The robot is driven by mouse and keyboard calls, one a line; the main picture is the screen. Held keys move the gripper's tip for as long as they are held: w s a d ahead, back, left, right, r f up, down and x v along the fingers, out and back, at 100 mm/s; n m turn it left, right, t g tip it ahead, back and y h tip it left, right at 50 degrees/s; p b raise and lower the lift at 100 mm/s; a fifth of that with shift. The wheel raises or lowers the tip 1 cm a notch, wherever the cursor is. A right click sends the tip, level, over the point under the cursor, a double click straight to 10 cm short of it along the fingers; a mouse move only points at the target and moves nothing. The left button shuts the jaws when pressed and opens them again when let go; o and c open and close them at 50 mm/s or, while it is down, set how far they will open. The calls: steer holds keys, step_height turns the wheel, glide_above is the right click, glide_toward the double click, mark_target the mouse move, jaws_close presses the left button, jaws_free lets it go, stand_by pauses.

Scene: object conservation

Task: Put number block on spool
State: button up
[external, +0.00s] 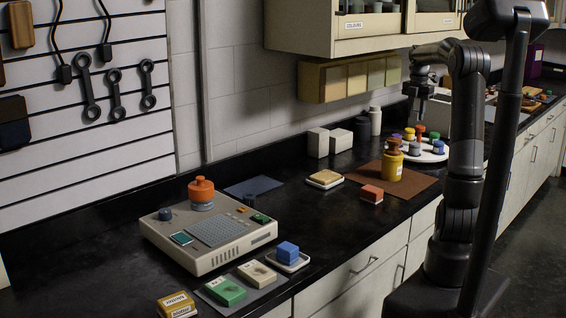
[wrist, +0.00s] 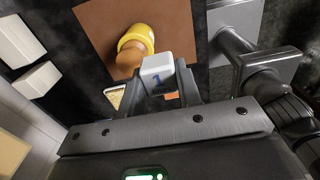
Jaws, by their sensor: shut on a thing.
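The number block (wrist: 158,70), white with a blue "1", sits between the fingers of my gripper (wrist: 163,88) in the wrist view. My gripper is shut on it. In the external view my gripper (external: 416,112) is held up above the counter, near the round white tray; the block cannot be made out there. A yellow piece with a brown top (external: 390,164) stands upright on the brown mat; it also shows in the wrist view (wrist: 137,42), just left of the block and apparently below it. I cannot tell for certain which thing is the spool.
A round white tray (external: 440,156) holds several coloured pieces. A beige device (external: 170,243), cards and a blue block (external: 288,251) are nearer. Wall cabinets (external: 320,25) hang above.

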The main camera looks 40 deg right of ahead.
glide_above(394, 140)
step_height(394, 140, down, 4)
steer(key=shift+d+f, duration=0.15)
steer(key=shift+f, duration=2.05)
steer(key=o, duration=0.9)
steer(key=shift+f, duration=0.1)
steer(key=shift+o, duration=0.2)
